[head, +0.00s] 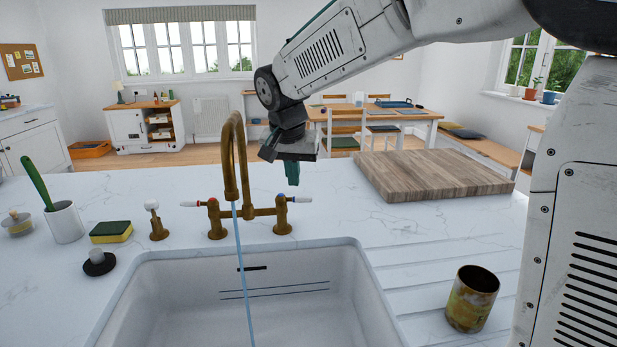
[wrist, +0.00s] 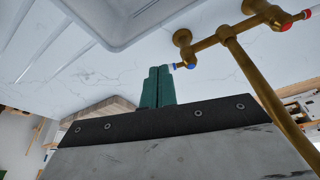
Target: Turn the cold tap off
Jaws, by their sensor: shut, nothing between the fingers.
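The brass mixer tap (head: 234,160) stands behind the sink, and a thin stream of water (head: 242,270) runs from its spout. The cold tap (head: 282,215) is the right-hand valve, with a blue mark and a white lever (head: 303,199) pointing right. In the wrist view its blue mark (wrist: 191,66) is just right of my fingertips. My gripper (head: 292,181) has green fingers, shut and empty, pointing down just above and behind the lever. I cannot tell whether they touch it. The hot tap (head: 215,218) has a red mark and a white lever pointing left.
The white sink (head: 335,270) lies in front of the tap. A wooden board (head: 430,175) is to the right, and a rusty cup (head: 472,299) stands on the drainer. A brass soap pump (head: 156,222), a sponge (head: 111,232) and a white pot (head: 65,223) stand to the left.

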